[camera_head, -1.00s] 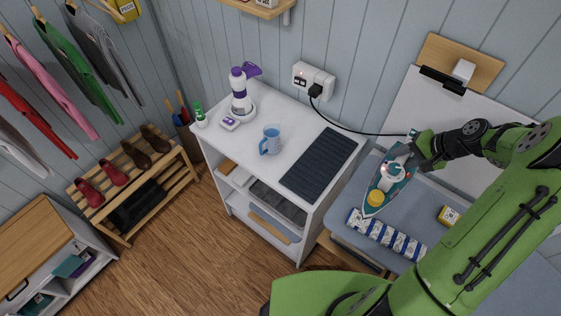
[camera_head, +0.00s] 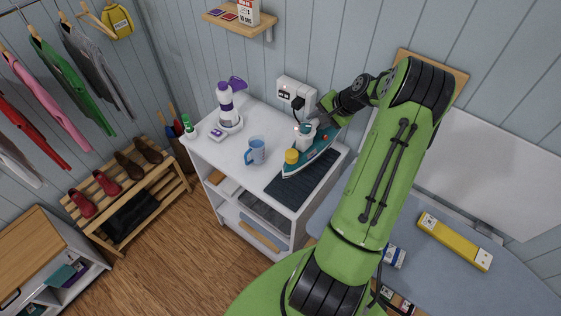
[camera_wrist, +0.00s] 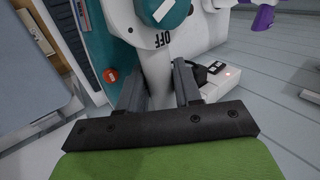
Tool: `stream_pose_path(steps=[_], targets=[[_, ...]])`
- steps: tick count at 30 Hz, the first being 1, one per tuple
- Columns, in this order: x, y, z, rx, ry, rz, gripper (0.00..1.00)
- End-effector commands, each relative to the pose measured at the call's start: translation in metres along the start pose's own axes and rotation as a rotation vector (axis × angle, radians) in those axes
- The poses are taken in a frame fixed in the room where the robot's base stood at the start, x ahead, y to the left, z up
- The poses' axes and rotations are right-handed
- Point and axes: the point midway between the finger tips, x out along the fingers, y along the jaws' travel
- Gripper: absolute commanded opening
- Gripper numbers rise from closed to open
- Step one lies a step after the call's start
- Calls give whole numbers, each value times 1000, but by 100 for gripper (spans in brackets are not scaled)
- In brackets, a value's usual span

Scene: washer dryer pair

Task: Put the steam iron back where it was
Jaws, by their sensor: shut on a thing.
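The steam iron (camera_head: 312,150), teal and white with a yellow knob, is over the dark ribbed mat (camera_head: 306,183) on the white shelf unit (camera_head: 233,151). My gripper (camera_head: 318,122) is shut on the iron's white handle. In the wrist view, my gripper (camera_wrist: 160,88) has a finger on each side of the handle, and the iron's teal body (camera_wrist: 92,40) fills the upper left. Whether the iron touches the mat is hard to tell; it appears at or just above it.
A blue mug (camera_head: 256,151) stands left of the mat, with a purple-and-white steamer (camera_head: 228,108) behind it. The wall socket (camera_head: 296,92) with a black plug is close behind the iron. The blue ironing board (camera_head: 465,282) is at right, bearing a yellow box (camera_head: 455,241).

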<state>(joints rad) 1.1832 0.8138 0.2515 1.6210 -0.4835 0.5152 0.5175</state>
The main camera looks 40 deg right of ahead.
Motion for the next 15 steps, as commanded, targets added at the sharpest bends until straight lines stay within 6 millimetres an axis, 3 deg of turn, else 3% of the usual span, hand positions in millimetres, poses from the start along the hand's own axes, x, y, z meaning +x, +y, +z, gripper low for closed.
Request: stream_pose_path(steps=[15], targets=[[58,44,-2,10,6,-3,0]])
